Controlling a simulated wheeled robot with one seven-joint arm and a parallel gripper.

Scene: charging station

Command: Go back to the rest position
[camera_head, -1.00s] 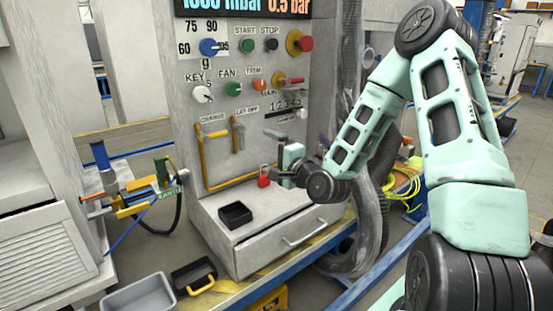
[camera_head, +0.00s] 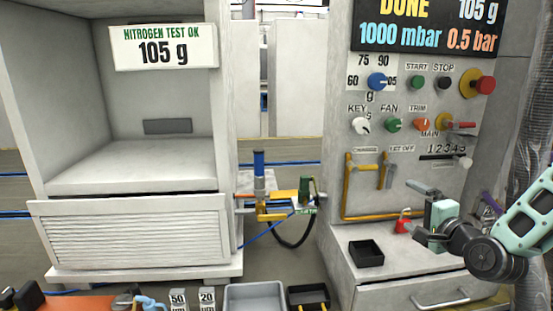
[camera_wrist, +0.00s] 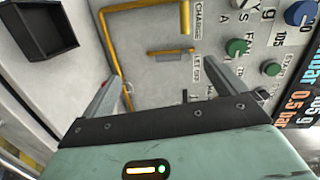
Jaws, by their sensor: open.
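My gripper (camera_head: 408,207) is at the right in the head view, in front of the grey charging panel (camera_head: 335,180). Its jaws are open. In the wrist view the two fingers of my gripper (camera_wrist: 166,78) stand apart with nothing between them, and the panel's yellow pipe and its handles lie beyond. A red padlock (camera_head: 404,222) shows close beside the fingers in the head view; I cannot tell whether they touch. Most of my arm is out of the head view at the right edge.
A small black tray (camera_head: 366,253) sits on the ledge above a drawer (camera_head: 440,297). A white cabinet (camera_head: 130,240) stands at the left, with a hose connector (camera_head: 275,208) between it and the panel. A grey bin (camera_head: 254,297) and a black bin (camera_head: 308,297) are at the bottom.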

